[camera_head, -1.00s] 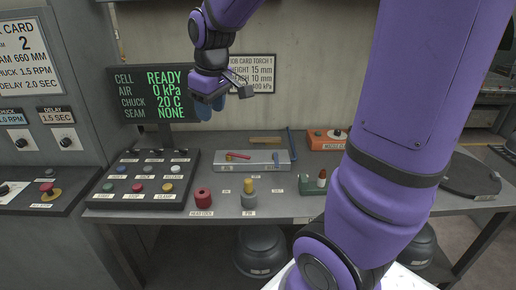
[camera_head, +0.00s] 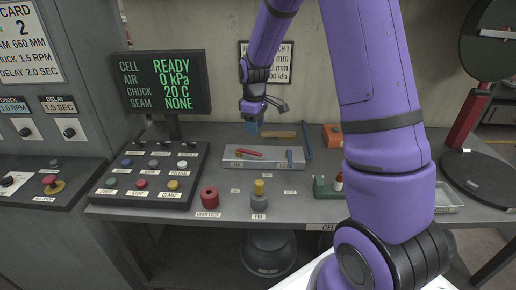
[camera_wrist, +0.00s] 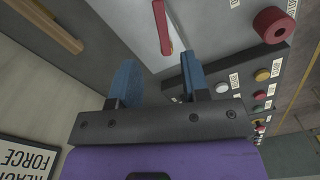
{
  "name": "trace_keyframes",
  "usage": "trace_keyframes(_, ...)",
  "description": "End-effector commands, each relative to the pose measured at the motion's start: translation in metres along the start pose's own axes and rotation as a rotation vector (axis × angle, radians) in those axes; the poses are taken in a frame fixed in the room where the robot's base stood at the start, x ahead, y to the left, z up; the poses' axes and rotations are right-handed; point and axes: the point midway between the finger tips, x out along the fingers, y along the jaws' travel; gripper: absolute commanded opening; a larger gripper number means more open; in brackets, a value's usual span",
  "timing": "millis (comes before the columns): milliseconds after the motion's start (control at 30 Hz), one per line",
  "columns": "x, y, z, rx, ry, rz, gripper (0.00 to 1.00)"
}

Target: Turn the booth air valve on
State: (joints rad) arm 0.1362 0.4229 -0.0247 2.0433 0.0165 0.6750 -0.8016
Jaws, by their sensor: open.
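A red lever (camera_head: 249,153) lies roughly lengthwise on top of a pale grey box (camera_head: 228,163) on the bench. It looks like a valve handle, but I cannot read a label naming it as the booth air valve. My gripper (camera_head: 252,130) is open and empty, above and behind the box. In the wrist view my two blue fingers (camera_wrist: 160,82) are apart, and the red lever (camera_wrist: 163,28) is ahead of the gap between them, not touched.
The screen (camera_head: 160,83) reads AIR 0 kPa. A button panel (camera_head: 150,178) is left of the box. A red knob (camera_head: 209,198) and a yellow-topped pin (camera_head: 259,195) stand in front. A wooden handle (camera_head: 278,134) and blue bar (camera_head: 307,140) lie behind.

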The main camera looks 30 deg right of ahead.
Motion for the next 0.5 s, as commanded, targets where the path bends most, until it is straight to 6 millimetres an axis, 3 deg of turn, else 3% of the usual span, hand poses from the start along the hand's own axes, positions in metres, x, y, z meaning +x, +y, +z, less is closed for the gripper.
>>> trace_keyframes(500,0.083,-0.001,0.0,0.0,-0.002,-0.002,0.43)
